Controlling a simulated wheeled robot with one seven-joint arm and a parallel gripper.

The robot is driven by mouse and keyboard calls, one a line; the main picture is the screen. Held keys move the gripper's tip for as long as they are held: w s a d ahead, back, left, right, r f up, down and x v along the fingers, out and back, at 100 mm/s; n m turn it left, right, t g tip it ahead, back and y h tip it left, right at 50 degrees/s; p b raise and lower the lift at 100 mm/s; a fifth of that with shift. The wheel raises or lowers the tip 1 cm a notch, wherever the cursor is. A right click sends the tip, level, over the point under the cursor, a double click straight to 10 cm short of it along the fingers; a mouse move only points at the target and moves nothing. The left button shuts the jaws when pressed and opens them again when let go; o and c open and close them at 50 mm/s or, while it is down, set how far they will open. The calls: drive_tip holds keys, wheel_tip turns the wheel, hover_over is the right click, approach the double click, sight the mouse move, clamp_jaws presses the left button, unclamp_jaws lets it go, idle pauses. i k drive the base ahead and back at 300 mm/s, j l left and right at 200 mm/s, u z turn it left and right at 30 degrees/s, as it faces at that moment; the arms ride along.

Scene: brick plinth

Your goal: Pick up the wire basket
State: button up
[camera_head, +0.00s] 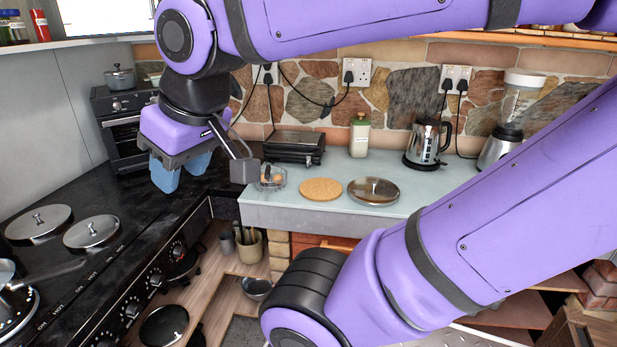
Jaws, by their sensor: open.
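What looks like the wire basket (280,185) stands on the left end of the pale counter. It is small and round, with brown and dark items inside. My gripper (181,178) hangs to the left of the basket, above the edge between the black stove and the dark worktop. Its two blue fingers point down, apart and with nothing seen between them. The gripper does not touch the basket. A grey part on my gripper's right side comes close to the basket in the picture and may cover some of its left side.
On the counter (300,215) are a cork mat (321,189), a pan lid (374,190), a black grill (294,147), a bottle (360,136), a kettle (427,144) and a blender (508,125). The stove (95,265) at left bears lids. Counter space in front of the mat is clear.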

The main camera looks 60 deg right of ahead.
sight(267, 175)
drive_tip(key=z, duration=1.45)
drive_tip(key=i+l+z, duration=0.1)
drive_tip(key=i+z, duration=0.25)
drive_tip(key=i, duration=0.1)
